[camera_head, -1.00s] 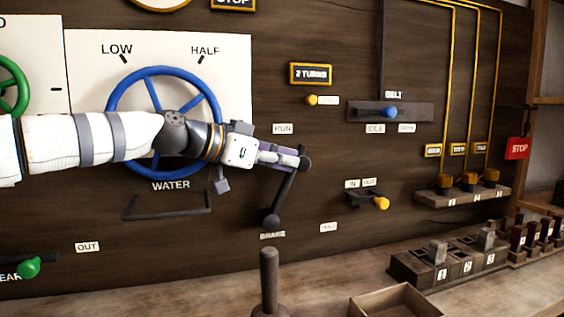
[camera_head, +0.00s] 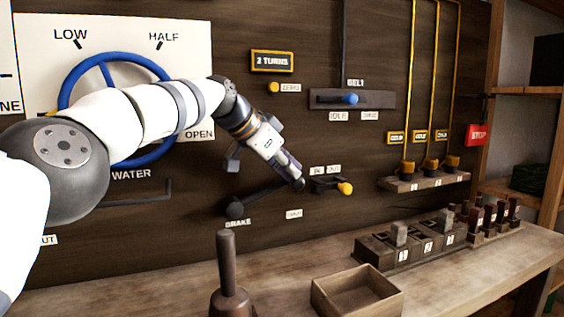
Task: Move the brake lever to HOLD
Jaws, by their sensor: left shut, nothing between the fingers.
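The dark brake lever (camera_head: 262,194) is on the wooden panel, its round pivot (camera_head: 234,208) just above the BRAKE label (camera_head: 238,223). It slants from the pivot up to the right at a shallow angle. The white HOLD label (camera_head: 294,214) is right of the pivot, below the lever's outer end. My left gripper (camera_head: 298,184) is shut, with nothing between its fingers, and points down to the right at the lever's outer end. It hides that end, so I cannot tell whether they touch. The RUN label is hidden by my left arm. My right gripper is out of view.
A small lever with a yellow knob (camera_head: 345,188) is close to the right of my left gripper. The blue WATER wheel (camera_head: 70,88) is behind my left arm. A wooden handle (camera_head: 227,262) and an open box (camera_head: 357,290) stand on the bench below.

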